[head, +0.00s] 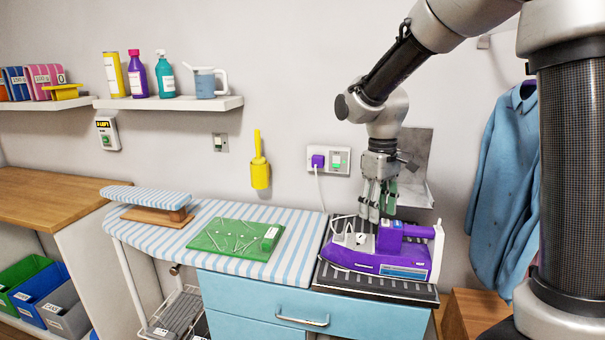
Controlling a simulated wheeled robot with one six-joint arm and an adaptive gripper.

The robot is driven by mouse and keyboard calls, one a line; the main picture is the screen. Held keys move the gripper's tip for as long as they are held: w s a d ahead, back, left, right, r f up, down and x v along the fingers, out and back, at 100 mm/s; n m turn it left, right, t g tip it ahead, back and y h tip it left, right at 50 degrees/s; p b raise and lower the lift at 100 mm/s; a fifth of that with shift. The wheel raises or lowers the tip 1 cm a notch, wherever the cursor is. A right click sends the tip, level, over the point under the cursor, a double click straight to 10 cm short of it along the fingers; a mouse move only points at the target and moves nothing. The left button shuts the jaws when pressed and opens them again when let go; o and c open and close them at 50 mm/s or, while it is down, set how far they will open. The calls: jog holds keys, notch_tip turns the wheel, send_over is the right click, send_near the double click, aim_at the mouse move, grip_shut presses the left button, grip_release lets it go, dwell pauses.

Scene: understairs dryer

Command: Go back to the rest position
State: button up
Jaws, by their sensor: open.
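My gripper (376,212) is at the end of my arm, pointing down just above and behind the purple iron (378,263). Its fingers are open, and nothing shows held between them. The iron lies on a dark ribbed rest (333,281) at the right end of the counter. The iron's top partly overlaps the fingertips in the picture, so I cannot tell whether they touch it.
A striped ironing board (215,217) holds a green board (237,240) left of the iron. A purple plug (318,161) with a cord is in the wall socket. A blue shirt (508,185) hangs at right. A shelf (168,103) with bottles is on the wall.

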jog(key=s+d+r+m+t, duration=0.2)
jog(key=s+d, duration=0.4)
jog(key=s, duration=0.5)
jog(key=s+d+r+m+t, duration=0.3)
jog(key=s+d+r, duration=0.4)
jog(key=s, duration=0.3)
jog(key=shift+s+m, duration=0.4)
jog(key=shift+m, duration=0.4)
jog(key=shift+c, duration=0.5)
